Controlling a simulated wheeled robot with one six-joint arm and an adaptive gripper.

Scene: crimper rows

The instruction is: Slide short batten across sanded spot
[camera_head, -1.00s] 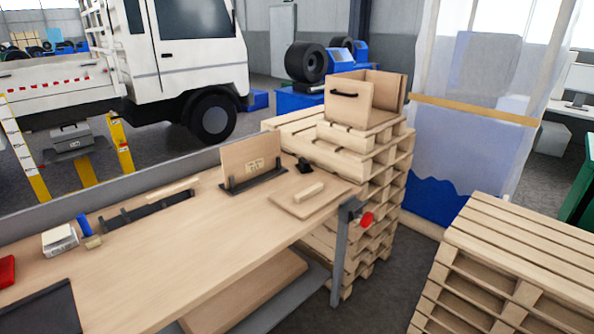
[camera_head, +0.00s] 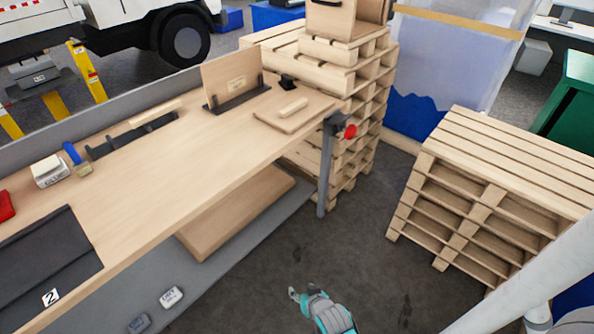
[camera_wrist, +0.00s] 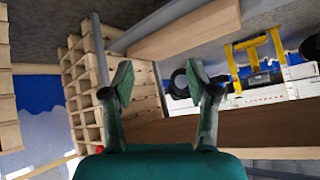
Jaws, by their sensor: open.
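A short light wooden batten (camera_head: 293,107) lies on a flat square board (camera_head: 280,116) near the far right end of the workbench (camera_head: 190,150). A longer batten (camera_head: 155,112) lies by a black rack (camera_head: 133,134) along the bench's back edge. I cannot make out a sanded spot. My gripper (camera_head: 305,294) is low in the head view, in front of the bench and well apart from both battens. In the wrist view my gripper (camera_wrist: 160,80) has its two fingers spread with nothing between them.
An upright wooden panel (camera_head: 231,80) stands in a black holder on the bench. A red-handled clamp (camera_head: 340,128) sits at the bench corner. Pallet stacks stand behind the corner (camera_head: 340,65) and at right (camera_head: 500,190). Grey floor (camera_head: 340,235) between them is clear.

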